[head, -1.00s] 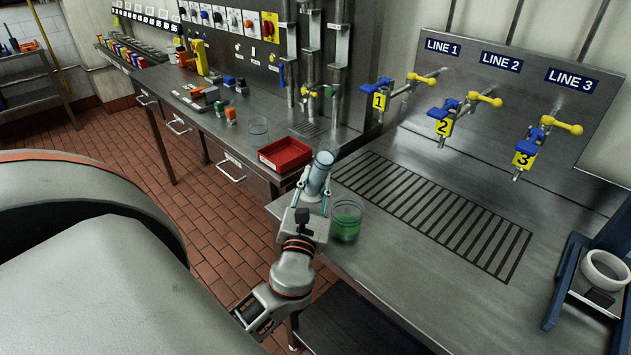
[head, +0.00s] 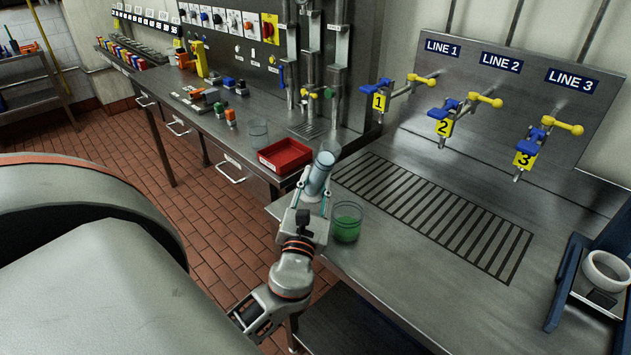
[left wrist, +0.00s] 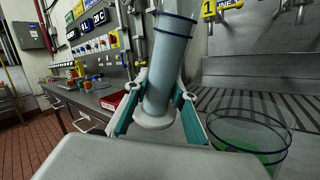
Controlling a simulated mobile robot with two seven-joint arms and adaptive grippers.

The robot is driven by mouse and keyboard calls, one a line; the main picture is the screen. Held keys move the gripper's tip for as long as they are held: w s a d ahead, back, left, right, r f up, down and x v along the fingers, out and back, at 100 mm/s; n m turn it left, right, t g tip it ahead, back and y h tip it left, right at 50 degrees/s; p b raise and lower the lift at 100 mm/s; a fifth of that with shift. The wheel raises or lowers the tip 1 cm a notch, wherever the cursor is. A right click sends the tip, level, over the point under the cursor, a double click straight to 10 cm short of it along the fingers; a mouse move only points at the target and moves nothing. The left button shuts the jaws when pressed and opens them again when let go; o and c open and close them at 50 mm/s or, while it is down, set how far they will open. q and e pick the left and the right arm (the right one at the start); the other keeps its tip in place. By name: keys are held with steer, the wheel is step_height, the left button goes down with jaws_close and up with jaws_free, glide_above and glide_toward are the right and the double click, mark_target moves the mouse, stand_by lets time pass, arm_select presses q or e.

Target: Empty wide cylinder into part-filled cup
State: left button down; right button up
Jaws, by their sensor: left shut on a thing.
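The wide cylinder (head: 319,174) is a clear, bluish tube, held slightly tilted. In the left wrist view the cylinder (left wrist: 168,65) stands between the teal-edged fingers, with a pale round base below. My left gripper (head: 313,191) is shut on it. The part-filled cup (head: 347,222) is clear with green liquid in the bottom. It stands on the steel counter just right of my left gripper, and the cup (left wrist: 248,140) also shows at the lower right of the left wrist view. My right gripper is not in view.
A slotted drain (head: 430,212) lies to the right, under three numbered valves (head: 443,121). A white cup (head: 605,271) sits on a blue-framed stand at the far right.

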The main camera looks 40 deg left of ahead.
arm_select(q)
steer(key=shift+d+r+m+t+b, duration=0.15)
steer(key=shift+r+m+t+b, duration=0.45)
steer(key=shift+m+b, duration=0.4)
steer(key=shift+d+r+m+t+b, duration=0.1)
steer(key=shift+r+m+t+b, duration=0.5)
steer(key=shift+m+b, duration=0.35)
stand_by(6.0)
